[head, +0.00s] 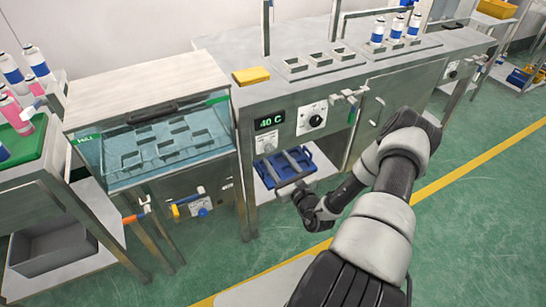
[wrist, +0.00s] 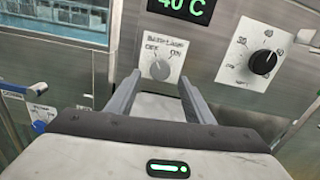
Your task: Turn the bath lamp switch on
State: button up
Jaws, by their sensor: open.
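The bath lamp switch (wrist: 160,70) is a small round light-grey knob on a pale plate marked OFF and ON, on the steel front panel. In the head view the switch (head: 267,143) sits below the green display. Which mark the knob points to is too small to tell. My gripper (wrist: 159,78) is open and empty. In the wrist view its two fingers point at the panel, with the knob framed between their tips. In the head view my gripper (head: 296,187) is in front of and below the switch, apart from the panel.
A black dial (wrist: 263,62) sits right of the switch, and the 40 C display (head: 269,121) is above it. A blue crate (head: 287,167) lies in the opening below. Left is a glass-fronted bath (head: 165,143) with handled valves (head: 187,204). The green floor in front is clear.

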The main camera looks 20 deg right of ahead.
aim_at(270, 151)
jog(key=shift+w+a, duration=0.1)
jog(key=shift+w, duration=1.8)
jog(key=c, duration=1.1)
jog(key=shift+o, duration=0.3)
jog(key=m+p, duration=0.1)
jog(key=m, duration=0.1)
jog(key=shift+r+m, duration=0.1)
jog(key=shift+m, duration=0.3)
jog(key=m+p, duration=0.1)
jog(key=m, duration=0.2)
jog(key=shift+m, duration=0.3)
jog(key=m+p, duration=0.1)
jog(key=m, duration=0.4)
jog(key=shift+a+p, duration=0.15)
jog(key=shift+p, duration=0.15)
jog(key=shift+m, duration=0.4)
